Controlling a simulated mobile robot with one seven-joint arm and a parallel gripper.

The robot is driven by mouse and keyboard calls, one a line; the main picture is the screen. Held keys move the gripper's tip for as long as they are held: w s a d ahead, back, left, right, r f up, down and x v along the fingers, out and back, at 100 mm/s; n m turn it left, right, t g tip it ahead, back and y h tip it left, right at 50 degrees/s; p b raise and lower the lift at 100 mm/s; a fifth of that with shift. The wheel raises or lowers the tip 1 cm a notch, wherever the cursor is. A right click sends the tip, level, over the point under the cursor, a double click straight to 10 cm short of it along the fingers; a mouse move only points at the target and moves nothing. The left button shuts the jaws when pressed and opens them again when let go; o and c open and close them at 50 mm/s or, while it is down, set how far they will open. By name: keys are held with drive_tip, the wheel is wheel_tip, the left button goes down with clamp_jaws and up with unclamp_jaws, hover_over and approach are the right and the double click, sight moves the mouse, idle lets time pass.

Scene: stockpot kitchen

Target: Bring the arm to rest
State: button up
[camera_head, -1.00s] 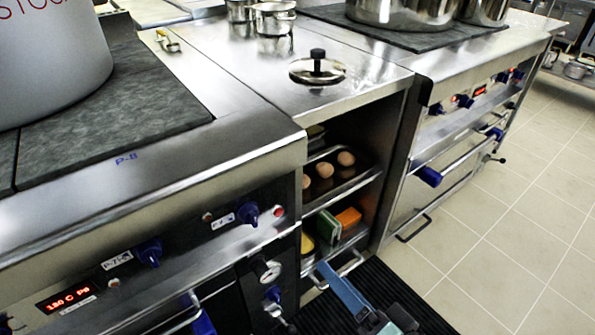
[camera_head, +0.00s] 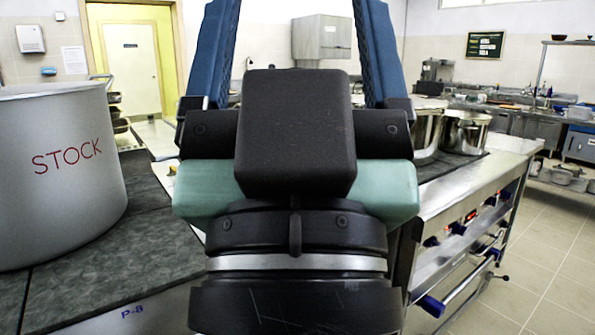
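My gripper (camera_head: 295,40) fills the middle of the head view, close to the camera. It points upward, with a black palm, a green band and two blue fingers.
A large grey pot marked STOCK (camera_head: 62,170) stands on the dark stovetop (camera_head: 110,255) at the left. Steel pots (camera_head: 463,133) stand on the right-hand stove (camera_head: 478,195). The tiled floor (camera_head: 550,270) at the right is clear.

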wheel_tip(320, 180, up, 24)
drive_tip(key=p, duration=2.2)
drive_tip(key=shift+r, duration=0.15)
drive_tip(key=shift+w, duration=0.1)
